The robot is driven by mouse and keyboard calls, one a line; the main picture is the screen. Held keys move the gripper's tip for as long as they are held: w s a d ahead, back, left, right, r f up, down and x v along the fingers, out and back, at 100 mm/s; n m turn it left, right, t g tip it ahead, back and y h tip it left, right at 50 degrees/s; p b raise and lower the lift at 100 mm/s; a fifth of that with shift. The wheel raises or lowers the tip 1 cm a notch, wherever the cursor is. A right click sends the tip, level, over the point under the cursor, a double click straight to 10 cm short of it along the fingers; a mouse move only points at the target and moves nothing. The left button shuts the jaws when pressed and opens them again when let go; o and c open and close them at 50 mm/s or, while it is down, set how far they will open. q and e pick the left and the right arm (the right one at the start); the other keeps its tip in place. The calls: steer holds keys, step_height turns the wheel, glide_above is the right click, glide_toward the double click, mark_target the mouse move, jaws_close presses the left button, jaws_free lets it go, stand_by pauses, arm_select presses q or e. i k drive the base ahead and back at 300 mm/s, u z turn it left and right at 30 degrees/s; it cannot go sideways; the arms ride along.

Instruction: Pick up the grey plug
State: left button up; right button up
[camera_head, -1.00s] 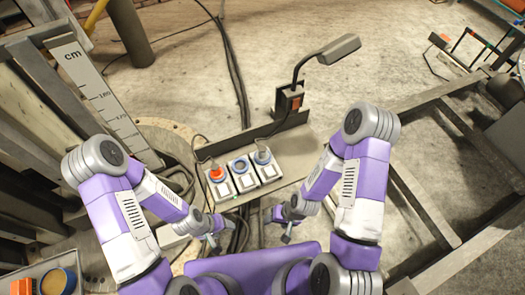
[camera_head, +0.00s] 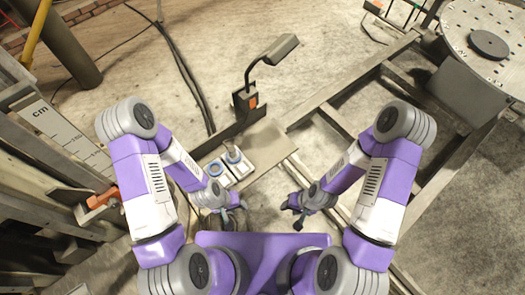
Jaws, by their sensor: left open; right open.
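The grey plug (camera_head: 233,155) sits in the right-hand blue-ringed socket of the white socket row on the bench. It is small in the head view, and a thin cable rises from it. Beside it is another blue-ringed socket (camera_head: 215,169). My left gripper (camera_head: 230,215) is open, below the sockets in the picture and apart from the plug. My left arm covers the left end of the socket row. My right gripper (camera_head: 294,214) is open and empty, lower right of the plug and apart from it.
A desk lamp (camera_head: 281,47) on a dark upright stands behind the sockets. The bench top (camera_head: 262,150) right of the sockets is bare. A centimetre scale board (camera_head: 60,135) and an orange part (camera_head: 102,199) are at left. A metal frame (camera_head: 345,130) and round plate (camera_head: 490,43) are at right.

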mark_target(233, 155)
steer(key=z, duration=1.1)
steer(key=i, duration=0.8)
steer(key=u, duration=3.45)
